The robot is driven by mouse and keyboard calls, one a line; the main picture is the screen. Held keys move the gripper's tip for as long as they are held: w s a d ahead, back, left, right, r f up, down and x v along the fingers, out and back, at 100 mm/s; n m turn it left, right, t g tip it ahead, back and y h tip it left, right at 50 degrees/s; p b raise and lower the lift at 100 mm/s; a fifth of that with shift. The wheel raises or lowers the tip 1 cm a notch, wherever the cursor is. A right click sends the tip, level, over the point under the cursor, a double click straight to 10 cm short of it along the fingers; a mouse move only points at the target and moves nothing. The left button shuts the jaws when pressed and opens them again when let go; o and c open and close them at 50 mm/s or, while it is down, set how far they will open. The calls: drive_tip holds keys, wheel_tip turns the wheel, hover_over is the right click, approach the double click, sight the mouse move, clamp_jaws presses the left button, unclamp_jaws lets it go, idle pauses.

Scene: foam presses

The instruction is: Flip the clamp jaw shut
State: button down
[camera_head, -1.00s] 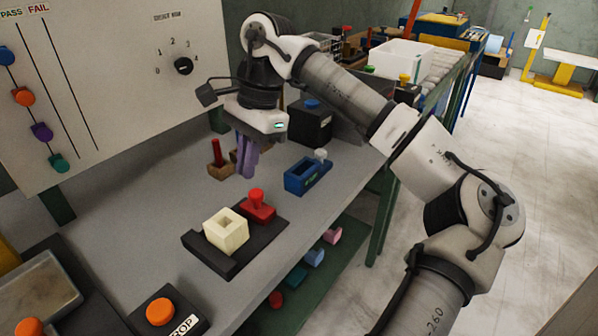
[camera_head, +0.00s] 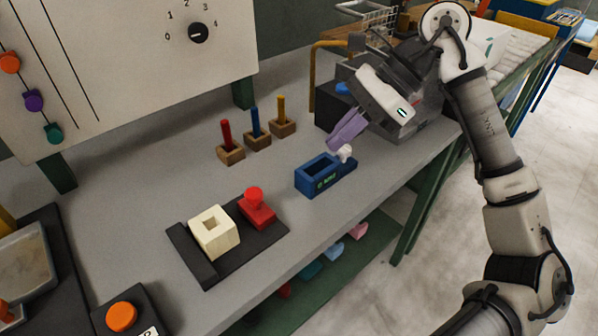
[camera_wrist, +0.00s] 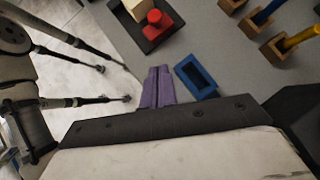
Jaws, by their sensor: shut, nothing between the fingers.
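A black fixture base (camera_head: 197,262) sits on the grey bench near its front. A cream block with a square hole (camera_head: 213,240) stands on it. Beside the block, a red piece with a round knob (camera_head: 256,210) stands on the same base; it looks like the clamp jaw, but I cannot tell its hinge. It also shows in the wrist view (camera_wrist: 158,22). My gripper (camera_head: 337,140) has purple fingers, shut and empty, above the bench beyond a blue open-topped box (camera_head: 312,180), well right of the red piece. In the wrist view the fingers (camera_wrist: 158,72) lie beside the box.
A white knob (camera_head: 345,152) stands at the blue box's far end, close to my fingers. Wooden blocks with red, blue and yellow pegs (camera_head: 258,140) stand behind. A dark box (camera_head: 330,108) is near my gripper. The bench between pegs and black base is clear.

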drive_tip(key=shift+a, duration=0.1)
idle(0.3)
drive_tip(key=p, duration=0.3)
approach(258, 217)
drive_tip(key=shift+w+a+f, duration=0.75)
drive_tip(key=shift+w+f, duration=0.1)
drive_tip(key=shift+w, duration=0.1)
drive_tip(key=shift+a+f, duration=0.25)
drive_tip(key=shift+a, duration=0.3)
drive_tip(key=shift+s+a+f+b, duration=0.15)
drive_tip(key=shift+s+a+b, duration=0.25)
drive_tip(key=shift+b, duration=0.1)
drive_tip(key=s+a+b, duration=0.2)
drive_tip(key=b, duration=0.1)
drive_tip(key=shift+a, duration=0.4)
drive_tip(key=shift+s, duration=0.1)
drive_tip(key=shift+a, duration=0.1)
